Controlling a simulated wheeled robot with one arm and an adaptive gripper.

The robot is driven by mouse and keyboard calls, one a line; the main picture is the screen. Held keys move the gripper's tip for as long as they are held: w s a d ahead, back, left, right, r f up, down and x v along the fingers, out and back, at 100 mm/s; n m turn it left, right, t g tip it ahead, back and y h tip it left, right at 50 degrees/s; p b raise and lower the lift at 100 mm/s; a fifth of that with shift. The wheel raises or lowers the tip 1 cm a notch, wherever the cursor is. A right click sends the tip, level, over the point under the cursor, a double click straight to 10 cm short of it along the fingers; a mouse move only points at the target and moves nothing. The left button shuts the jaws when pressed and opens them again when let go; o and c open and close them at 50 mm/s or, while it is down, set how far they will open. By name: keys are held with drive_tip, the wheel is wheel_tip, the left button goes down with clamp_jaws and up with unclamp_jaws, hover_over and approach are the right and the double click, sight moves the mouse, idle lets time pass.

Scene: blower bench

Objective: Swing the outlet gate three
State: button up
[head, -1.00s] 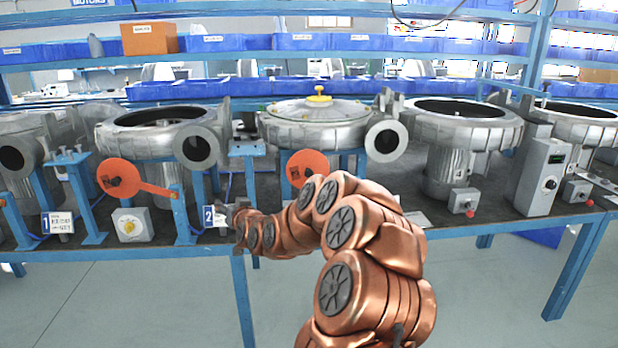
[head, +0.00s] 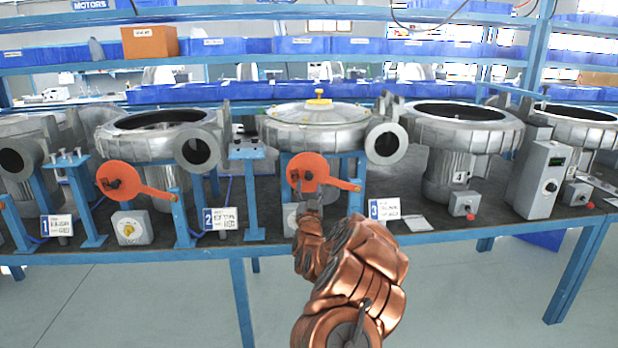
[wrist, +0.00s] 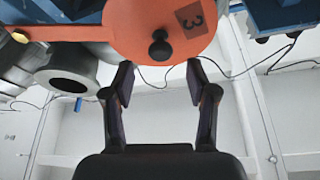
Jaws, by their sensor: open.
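Outlet gate three is an orange disc (head: 306,170) with a short arm running right to a blue post. It hangs below and left of the round, open outlet (head: 386,143) of the lidded blower, not covering it. In the wrist view the disc (wrist: 135,25) fills the top, with a "3" label and a black knob (wrist: 160,47). My gripper (head: 308,188) is in front of the disc's lower part. In the wrist view my gripper (wrist: 159,80) is open, its fingers spread either side below the knob, with nothing between them.
Card 3 (head: 385,209) stands right of the gate, card 2 (head: 222,219) to the left. Another orange gate (head: 121,180) is farther left. A grey control box (head: 541,178) stands at right. Blue posts flank the gate. The floor in front is clear.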

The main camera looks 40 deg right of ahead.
sight(309, 178)
drive_tip(key=shift+x, duration=0.8)
drive_tip(key=shift+p+x, duration=0.55)
drive_tip(key=shift+x, duration=1.4)
drive_tip(key=shift+f, duration=0.1)
clamp_jaws()
